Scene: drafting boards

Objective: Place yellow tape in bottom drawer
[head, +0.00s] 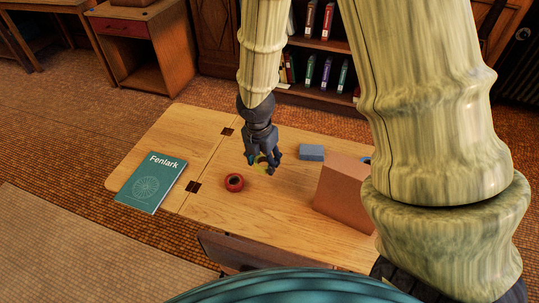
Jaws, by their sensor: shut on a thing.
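My gripper (263,159) points down over the middle of the wooden table and is shut on the yellow tape (261,167). Only a small yellow patch of the tape shows between the dark fingers; the rest is hidden. I cannot tell whether the tape touches the tabletop. A small desk with a red drawer front (121,27) stands at the upper left. No drawer in view can be made out clearly as the bottom drawer.
On the table (225,208) are a red tape roll (234,183), a teal "Fenlark" book (152,182), a blue block (311,152) and a brown box (342,187). A brown panel (225,247) stands at the near edge. A bookshelf (322,50) is behind. My arm hides the table's right side.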

